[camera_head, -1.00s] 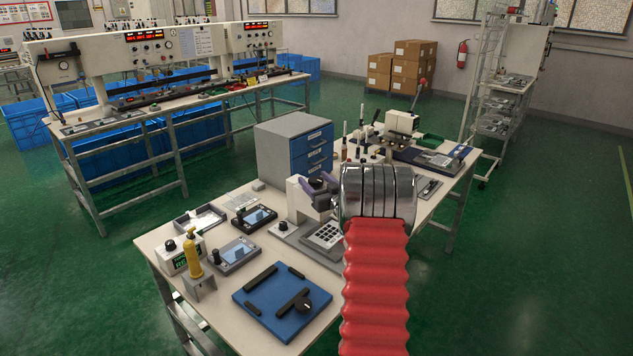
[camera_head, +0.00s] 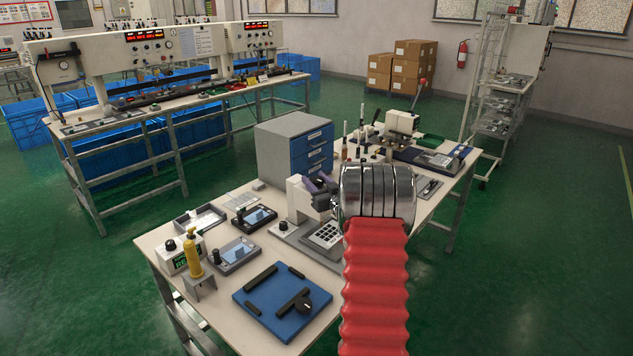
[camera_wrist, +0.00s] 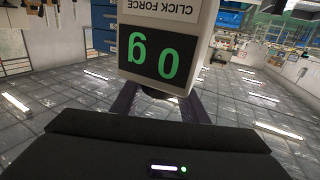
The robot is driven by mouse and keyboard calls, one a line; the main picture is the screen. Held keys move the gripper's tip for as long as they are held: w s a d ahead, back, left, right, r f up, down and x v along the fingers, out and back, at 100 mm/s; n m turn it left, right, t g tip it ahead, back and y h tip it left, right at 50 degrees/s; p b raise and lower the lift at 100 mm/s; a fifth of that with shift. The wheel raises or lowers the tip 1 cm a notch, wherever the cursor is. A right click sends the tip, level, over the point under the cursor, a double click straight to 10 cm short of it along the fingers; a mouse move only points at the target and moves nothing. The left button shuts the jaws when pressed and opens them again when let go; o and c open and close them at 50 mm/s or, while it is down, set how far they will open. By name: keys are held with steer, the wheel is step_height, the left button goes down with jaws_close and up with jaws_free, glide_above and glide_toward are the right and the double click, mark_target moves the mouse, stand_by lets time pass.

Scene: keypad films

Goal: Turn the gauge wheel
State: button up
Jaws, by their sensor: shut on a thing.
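The click force gauge (camera_head: 297,196) is a white upright head on a grey base at the middle of the near bench. The wrist view shows its white body (camera_wrist: 188,20) close up and upside down, with green digits on a dark display (camera_wrist: 150,55). The dark gauge wheel (camera_wrist: 152,93) shows only partly, just below the display in that view. My gripper (camera_head: 320,184) has purple fingers and is at the top of the gauge. In the wrist view the fingers (camera_wrist: 160,98) stand on both sides of the wheel, shut on it. My wrist hides part of the gauge in the head view.
A grey cabinet with blue drawers (camera_head: 312,153) stands close behind the gauge. A keypad (camera_head: 326,235) lies at its foot.

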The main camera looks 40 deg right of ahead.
steer(key=shift+m+g+h, duration=0.4)
steer(key=shift+m+h, duration=0.3)
steer(key=shift+h, duration=0.3)
steer(key=shift+a+f+m+g+h, duration=0.1)
steer(key=shift+m+g+h, duration=1.4)
steer(key=shift+h, duration=0.6)
steer(key=shift+m+g+h, duration=2.4)
steer(key=shift+m+g, duration=0.3)
steer(key=shift+g, duration=0.5)
steer(key=shift+m+g+h, duration=0.35)
steer(key=shift+m+g, duration=0.95)
steer(key=shift+g, duration=0.7)
steer(key=shift+m+g+h, duration=0.35)
steer(key=shift+m+g, duration=0.95)
steer(key=shift+g, duration=0.7)
steer(key=shift+m+g, duration=0.3)
steer(key=shift+g, duration=0.1)
steer(key=shift+r+m+g+y, duration=0.1)
steer(key=shift+m+g+y, duration=0.25)
steer(key=shift+m+g, duration=0.7)
steer(key=shift+r+m+g+y, duration=0.1)
steer(key=shift+m+g+y, duration=0.35)
steer(key=shift+g, duration=1)
steer(key=o, duration=1.1)
steer(key=shift+c, duration=0.2)
steer(key=shift+f, duration=0.1)
steer(key=v, duration=1.3)
steer(key=shift+a+f, duration=0.2)
steer(key=shift+a, duration=0.15)
